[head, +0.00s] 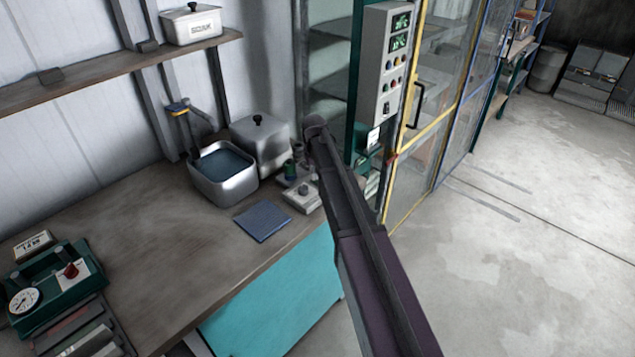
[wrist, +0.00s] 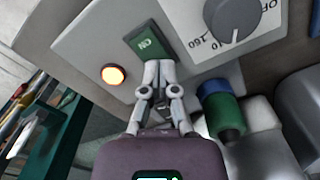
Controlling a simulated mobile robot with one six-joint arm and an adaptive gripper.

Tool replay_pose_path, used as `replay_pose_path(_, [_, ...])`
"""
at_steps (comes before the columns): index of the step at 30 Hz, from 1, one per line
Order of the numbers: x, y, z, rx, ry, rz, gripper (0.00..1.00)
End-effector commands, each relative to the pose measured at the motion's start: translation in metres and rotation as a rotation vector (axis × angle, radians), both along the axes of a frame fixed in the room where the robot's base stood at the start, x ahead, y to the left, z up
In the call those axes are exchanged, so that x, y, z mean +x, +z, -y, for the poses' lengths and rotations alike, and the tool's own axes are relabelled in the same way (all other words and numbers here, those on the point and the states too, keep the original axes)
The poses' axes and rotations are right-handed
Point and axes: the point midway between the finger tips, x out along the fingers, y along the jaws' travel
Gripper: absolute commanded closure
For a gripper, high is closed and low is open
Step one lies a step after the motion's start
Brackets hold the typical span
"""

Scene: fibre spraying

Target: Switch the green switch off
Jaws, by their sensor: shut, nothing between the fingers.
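The green switch (wrist: 146,42) sits on a pale panel in the wrist view. It is a green rocker with white lettering that appears to read ON, seen upside down. My gripper (wrist: 159,66) is shut and empty, with its fingertips at the lower right end of the switch. They cover part of that end, and I cannot tell whether they touch it. In the head view my arm runs up the middle and my gripper cannot be made out; the switch cannot be made out there either.
An orange lamp (wrist: 113,75) glows beside the switch. A dark dial (wrist: 232,17) marked OFF and 150 is on its right. A blue and green container (wrist: 221,108) stands close to my gripper. The workbench (head: 165,232) holds a metal basin (head: 222,184) and a blue pad (head: 263,221).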

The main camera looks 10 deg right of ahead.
Motion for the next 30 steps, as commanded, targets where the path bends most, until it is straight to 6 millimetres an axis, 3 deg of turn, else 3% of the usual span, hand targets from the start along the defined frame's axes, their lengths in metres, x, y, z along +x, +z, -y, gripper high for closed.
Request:
replay_pose_path(14, [0.0,0.0,0.0,0.0,0.0,0.0,1.0])
replay_pose_path(30, [0.0,0.03,0.0,0.0,0.0,0.0,1.0])
